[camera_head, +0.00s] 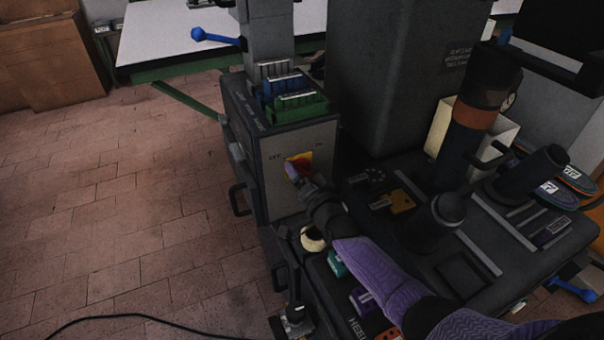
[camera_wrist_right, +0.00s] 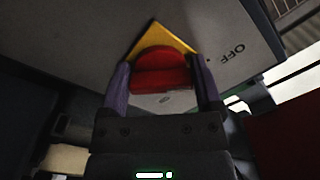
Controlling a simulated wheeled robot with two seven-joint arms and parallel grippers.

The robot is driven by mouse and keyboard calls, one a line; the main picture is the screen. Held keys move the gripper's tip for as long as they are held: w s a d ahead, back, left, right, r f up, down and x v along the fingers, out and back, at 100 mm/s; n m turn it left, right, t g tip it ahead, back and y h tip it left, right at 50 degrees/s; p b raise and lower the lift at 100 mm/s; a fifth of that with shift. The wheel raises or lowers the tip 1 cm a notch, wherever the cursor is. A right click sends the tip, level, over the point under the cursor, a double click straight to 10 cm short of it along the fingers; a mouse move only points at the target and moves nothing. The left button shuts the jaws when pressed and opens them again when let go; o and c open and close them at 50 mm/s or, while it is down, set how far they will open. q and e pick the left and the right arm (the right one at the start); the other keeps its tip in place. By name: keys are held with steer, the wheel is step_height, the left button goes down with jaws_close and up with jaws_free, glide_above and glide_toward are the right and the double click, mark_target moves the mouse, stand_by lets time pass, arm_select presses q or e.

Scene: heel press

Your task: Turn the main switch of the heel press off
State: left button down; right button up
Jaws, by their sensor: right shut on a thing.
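The main switch (camera_wrist_right: 162,72) is a red knob on a yellow plate (camera_wrist_right: 160,40). It also shows in the head view (camera_head: 294,169) on the grey panel (camera_head: 275,190) of the heel press, with OFF lettering to its left and other lettering to its right. My right gripper (camera_wrist_right: 163,90) is shut on the red knob, one purple finger on each side. In the head view the right gripper (camera_head: 302,180) reaches the panel from the lower right and covers part of the knob. The knob's exact angle is hard to tell. My left gripper does not show.
Green (camera_head: 298,107) and blue (camera_head: 283,86) bins stand on the press above the panel. A black handle (camera_head: 238,198) sticks out on its left side. Dark cylinders (camera_head: 470,125) and small parts crowd the press top at right. The tiled floor (camera_head: 130,200) at left is mostly clear.

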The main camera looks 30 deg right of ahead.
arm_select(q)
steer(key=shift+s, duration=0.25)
arm_select(e)
steer(key=o, duration=1)
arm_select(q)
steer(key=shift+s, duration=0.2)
arm_select(e)
steer(key=shift+o, duration=0.2)
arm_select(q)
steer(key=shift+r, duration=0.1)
arm_select(e)
steer(key=shift+s+r+p, duration=0.1)
steer(key=shift+s+p, duration=0.3)
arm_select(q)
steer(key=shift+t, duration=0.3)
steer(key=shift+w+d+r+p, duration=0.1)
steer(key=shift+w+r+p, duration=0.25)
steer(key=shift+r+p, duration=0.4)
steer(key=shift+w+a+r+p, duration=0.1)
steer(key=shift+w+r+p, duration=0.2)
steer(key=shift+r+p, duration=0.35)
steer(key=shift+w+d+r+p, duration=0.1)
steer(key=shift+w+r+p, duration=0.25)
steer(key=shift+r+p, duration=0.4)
arm_select(e)
steer(key=s, duration=0.9)
steer(key=shift+a, duration=0.25)
